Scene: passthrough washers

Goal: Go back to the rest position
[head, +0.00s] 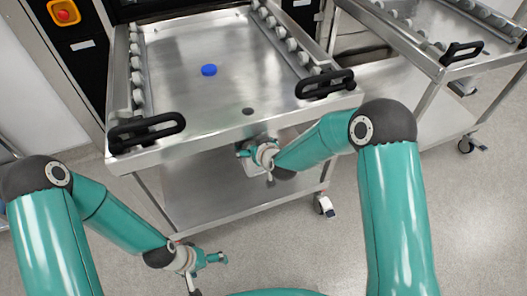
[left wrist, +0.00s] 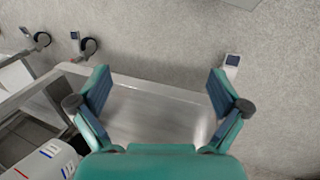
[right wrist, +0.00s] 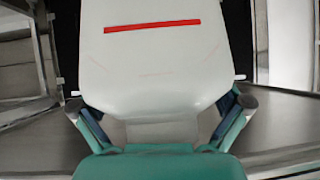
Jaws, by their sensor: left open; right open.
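My left gripper (head: 207,274) is low at the front of the head view, below and in front of the near trolley. In the left wrist view its fingers (left wrist: 160,88) are spread, with nothing between them. My right gripper (head: 256,164) is by the near trolley's front edge, below the handles. In the right wrist view its fingers (right wrist: 158,112) are spread, and a white container (right wrist: 155,70) with a red stripe fills the view beyond and between them. I cannot tell whether they touch it.
The near steel trolley (head: 180,50) has rollers, two black handles (head: 147,133) and a lower shelf (head: 225,185). A blue disc (head: 209,70) lies on its top. A second trolley (head: 452,25) stands at right. Grey floor (head: 470,225) is open at lower right.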

